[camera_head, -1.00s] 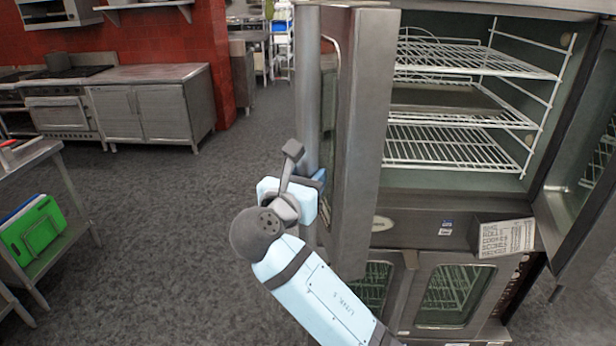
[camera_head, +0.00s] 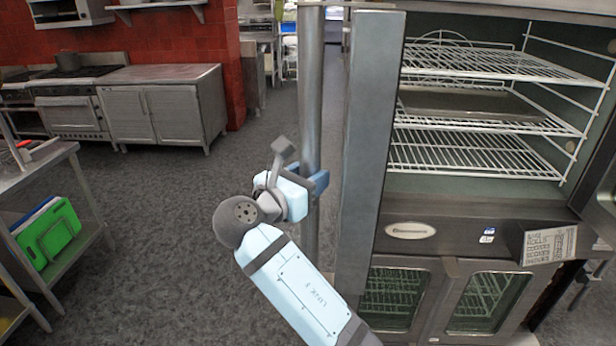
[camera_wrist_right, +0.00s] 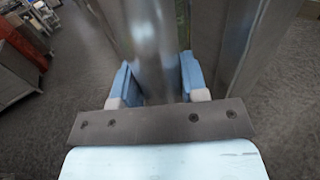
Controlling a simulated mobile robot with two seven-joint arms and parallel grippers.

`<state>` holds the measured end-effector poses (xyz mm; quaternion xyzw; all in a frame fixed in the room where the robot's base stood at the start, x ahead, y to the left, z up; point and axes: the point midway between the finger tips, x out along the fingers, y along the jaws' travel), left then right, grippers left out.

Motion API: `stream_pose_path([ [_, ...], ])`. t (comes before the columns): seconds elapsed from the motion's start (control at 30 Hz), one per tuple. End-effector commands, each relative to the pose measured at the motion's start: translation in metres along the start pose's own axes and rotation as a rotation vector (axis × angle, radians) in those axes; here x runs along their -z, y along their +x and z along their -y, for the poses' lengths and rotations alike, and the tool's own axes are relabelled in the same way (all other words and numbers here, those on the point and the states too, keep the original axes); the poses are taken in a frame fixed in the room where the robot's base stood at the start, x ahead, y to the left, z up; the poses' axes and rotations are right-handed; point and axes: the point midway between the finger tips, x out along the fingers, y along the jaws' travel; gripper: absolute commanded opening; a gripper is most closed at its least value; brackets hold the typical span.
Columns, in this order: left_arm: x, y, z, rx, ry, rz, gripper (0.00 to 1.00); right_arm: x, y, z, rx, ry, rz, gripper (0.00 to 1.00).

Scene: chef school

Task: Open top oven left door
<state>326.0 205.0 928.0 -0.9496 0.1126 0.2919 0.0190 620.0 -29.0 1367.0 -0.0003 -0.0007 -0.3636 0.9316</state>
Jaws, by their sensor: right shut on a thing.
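The top oven's left door (camera_head: 372,140) stands swung open, seen nearly edge-on in the head view, to the left of the oven opening. Its long vertical metal bar handle (camera_head: 311,95) runs along the door's left side. My right gripper (camera_head: 318,183) is shut on this handle, with a blue finger on each side of the bar. In the wrist view the two blue fingers (camera_wrist_right: 156,85) sit around the shiny handle (camera_wrist_right: 150,35). The oven cavity shows white wire racks (camera_head: 470,152) and a flat tray. My left gripper is not in view.
The lower oven (camera_head: 480,300) has glass-windowed doors that are shut. A label card (camera_head: 549,245) sits on the front panel. A metal table (camera_head: 75,235) with green boards stands at the left. The grey floor between is clear.

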Motion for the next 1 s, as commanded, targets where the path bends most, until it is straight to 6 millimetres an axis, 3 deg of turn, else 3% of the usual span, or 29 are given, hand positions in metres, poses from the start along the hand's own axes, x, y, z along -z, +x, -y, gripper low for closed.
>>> stream_pose_path([
  [0.67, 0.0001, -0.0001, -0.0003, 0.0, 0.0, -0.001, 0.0, 0.0023, 0.002, 0.0003, 0.034, -0.004, -0.002, 0.0],
  [0.7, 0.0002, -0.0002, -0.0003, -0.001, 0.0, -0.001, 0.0, 0.0023, 0.002, 0.0003, 0.034, -0.004, -0.002, 0.45],
  [0.8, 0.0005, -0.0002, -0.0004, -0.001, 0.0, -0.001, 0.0, 0.002, 0.0019, 0.0002, 0.033, -0.004, -0.002, 0.65],
  [1.0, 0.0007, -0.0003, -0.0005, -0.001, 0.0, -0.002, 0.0, 0.0012, 0.0016, 0.0, 0.032, -0.002, -0.001, 0.65],
])
